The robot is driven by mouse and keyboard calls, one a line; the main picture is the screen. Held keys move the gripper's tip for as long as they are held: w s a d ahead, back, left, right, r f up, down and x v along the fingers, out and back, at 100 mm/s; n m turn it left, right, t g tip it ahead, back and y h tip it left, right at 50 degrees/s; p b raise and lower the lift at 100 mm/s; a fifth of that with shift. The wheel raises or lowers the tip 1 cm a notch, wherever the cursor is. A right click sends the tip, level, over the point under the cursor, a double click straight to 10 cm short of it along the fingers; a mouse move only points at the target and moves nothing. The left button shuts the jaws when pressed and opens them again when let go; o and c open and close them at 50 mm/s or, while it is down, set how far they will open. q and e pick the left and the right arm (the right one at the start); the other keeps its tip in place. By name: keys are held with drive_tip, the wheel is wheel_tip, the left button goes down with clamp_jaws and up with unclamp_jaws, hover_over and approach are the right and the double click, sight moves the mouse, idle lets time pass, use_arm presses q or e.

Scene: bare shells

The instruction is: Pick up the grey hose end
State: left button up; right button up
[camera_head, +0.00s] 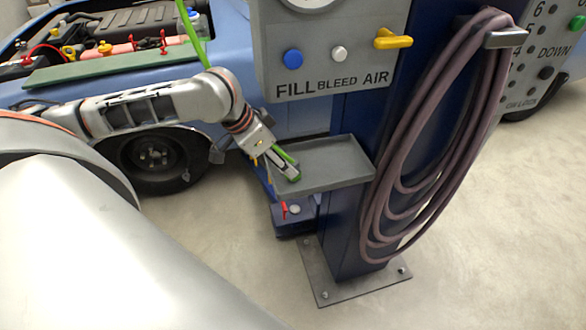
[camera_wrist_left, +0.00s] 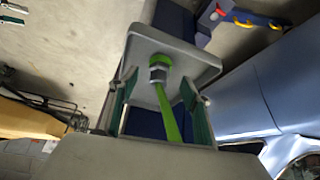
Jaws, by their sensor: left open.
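The hose end shows in the left wrist view as a grey hexagonal fitting (camera_wrist_left: 158,74) with a green tip, at the end of a bright green hose (camera_wrist_left: 170,118). It is over the grey tray (camera_head: 335,172); whether it touches the tray I cannot tell. My left gripper (camera_head: 286,168) is at the tray's left side in the head view. In the wrist view its two fingers are apart, one on each side of the fitting and hose. In the head view the gripper largely hides the fitting. My right gripper is not in view.
The tray juts from a blue column (camera_head: 350,230) on a bolted floor plate. A mauve hose (camera_head: 395,170) hangs coiled on its right. A control panel (camera_head: 330,50) with a yellow lever is above the tray. A blue car (camera_head: 100,80) with an open engine bay stands behind my left arm.

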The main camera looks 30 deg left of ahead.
use_arm(q)
drive_tip(key=shift+w+d, duration=0.15)
drive_tip(key=shift+w, duration=0.05)
drive_tip(key=x, duration=0.5)
drive_tip(key=shift+c, duration=0.3)
drive_tip(key=c, duration=1.2)
